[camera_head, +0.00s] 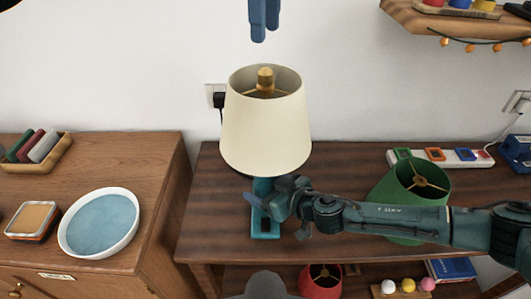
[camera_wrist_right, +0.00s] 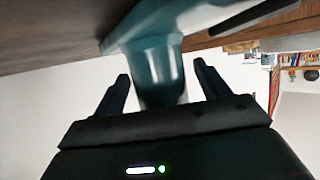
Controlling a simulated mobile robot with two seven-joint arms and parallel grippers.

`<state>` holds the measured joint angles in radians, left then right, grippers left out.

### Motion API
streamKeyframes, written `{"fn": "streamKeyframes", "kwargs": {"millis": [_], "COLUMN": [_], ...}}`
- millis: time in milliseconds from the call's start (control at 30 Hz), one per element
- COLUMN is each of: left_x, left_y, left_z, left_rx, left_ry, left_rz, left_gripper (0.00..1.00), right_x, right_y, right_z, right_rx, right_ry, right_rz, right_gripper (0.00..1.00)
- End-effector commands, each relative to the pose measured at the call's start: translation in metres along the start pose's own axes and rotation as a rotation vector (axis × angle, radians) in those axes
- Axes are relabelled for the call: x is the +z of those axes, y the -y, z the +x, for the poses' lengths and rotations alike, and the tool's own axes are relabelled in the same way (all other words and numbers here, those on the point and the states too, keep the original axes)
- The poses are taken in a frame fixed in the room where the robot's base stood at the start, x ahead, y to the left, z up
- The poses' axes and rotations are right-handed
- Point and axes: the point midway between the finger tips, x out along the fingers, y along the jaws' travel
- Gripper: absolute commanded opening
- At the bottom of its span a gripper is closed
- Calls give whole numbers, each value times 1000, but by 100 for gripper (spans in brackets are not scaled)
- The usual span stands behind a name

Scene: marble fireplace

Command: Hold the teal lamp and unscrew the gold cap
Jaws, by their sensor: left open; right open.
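The teal lamp (camera_head: 265,226) stands upright on the dark wooden table, with a teal base and stem under a cream shade (camera_head: 265,130). The gold cap (camera_head: 265,77) sits at the top centre of the shade, on its gold spokes. My left gripper (camera_head: 264,38) is open and empty, above the cap and apart from it. My right gripper (camera_head: 258,200) is low by the lamp's stem, below the shade. In the right wrist view its open fingers (camera_wrist_right: 164,82) stand on either side of the teal stem (camera_wrist_right: 160,75), with gaps showing.
A power strip (camera_head: 440,157) lies at the table's back. A white-rimmed blue bowl (camera_head: 134,216) is on the left cabinet. A red shade (camera_head: 320,284) is on a lower shelf. A wall shelf (camera_head: 440,22) hangs upper right.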

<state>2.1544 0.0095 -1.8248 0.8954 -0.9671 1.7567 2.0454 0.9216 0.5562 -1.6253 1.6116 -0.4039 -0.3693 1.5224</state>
Motion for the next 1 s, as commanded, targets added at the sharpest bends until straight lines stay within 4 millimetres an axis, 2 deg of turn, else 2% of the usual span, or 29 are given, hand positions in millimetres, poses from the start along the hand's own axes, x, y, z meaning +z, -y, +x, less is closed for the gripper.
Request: {"fn": "streamKeyframes", "kwargs": {"millis": [133, 1000], "left_x": [0, 0], "left_y": [0, 0], "left_z": [0, 0], "left_rx": [0, 0], "left_ry": [0, 0], "left_rz": [0, 0], "left_gripper": [41, 41], "right_x": [0, 0], "right_y": [0, 0], "right_z": [0, 0], "right_rx": [0, 1], "right_ry": [0, 0], "right_rz": [0, 1], "right_gripper": [73, 2]}}
